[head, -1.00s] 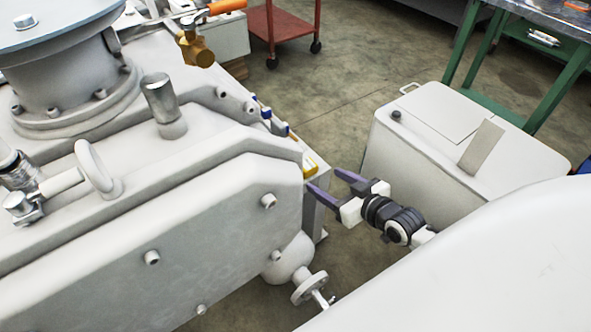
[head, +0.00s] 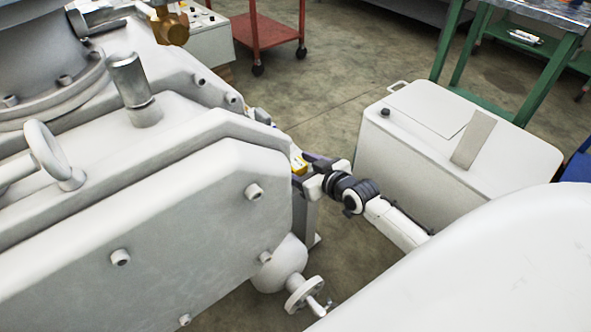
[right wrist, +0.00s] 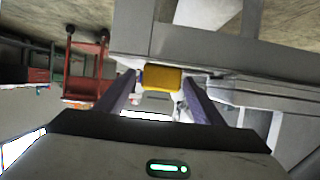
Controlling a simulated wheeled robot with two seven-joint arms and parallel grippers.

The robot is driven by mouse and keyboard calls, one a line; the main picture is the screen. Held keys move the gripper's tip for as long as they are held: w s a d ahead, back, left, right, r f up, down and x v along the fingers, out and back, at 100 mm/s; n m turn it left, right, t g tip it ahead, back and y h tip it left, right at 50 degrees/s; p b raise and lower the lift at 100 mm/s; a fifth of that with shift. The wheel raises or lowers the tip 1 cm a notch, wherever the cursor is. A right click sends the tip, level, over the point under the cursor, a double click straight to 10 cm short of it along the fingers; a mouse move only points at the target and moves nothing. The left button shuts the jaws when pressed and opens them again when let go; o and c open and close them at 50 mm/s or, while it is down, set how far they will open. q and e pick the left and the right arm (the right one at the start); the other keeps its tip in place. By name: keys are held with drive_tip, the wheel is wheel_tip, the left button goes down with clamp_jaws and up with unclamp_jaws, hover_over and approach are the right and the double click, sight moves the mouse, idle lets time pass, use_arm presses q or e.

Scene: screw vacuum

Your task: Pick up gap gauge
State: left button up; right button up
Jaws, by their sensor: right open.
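A small yellow block (head: 299,165), which appears to be the gap gauge, sits at the right end of the large grey vacuum machine (head: 190,215). In the right wrist view the yellow block (right wrist: 163,77) shows between the two purple fingers of my right gripper (right wrist: 160,82). The fingers are apart, with a gap visible on each side of the block. In the head view my right gripper (head: 306,168) is close beside the machine's end, its fingertips partly hidden by the housing. My left gripper is in neither view.
A handwheel valve (head: 303,293) sticks out below the machine's end. A red cart (head: 265,35) and a green-framed table (head: 450,50) stand farther back. Open floor lies between them.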

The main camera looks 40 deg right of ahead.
drive_tip(key=shift+r, duration=0.1)
drive_tip(key=c, duration=1.3)
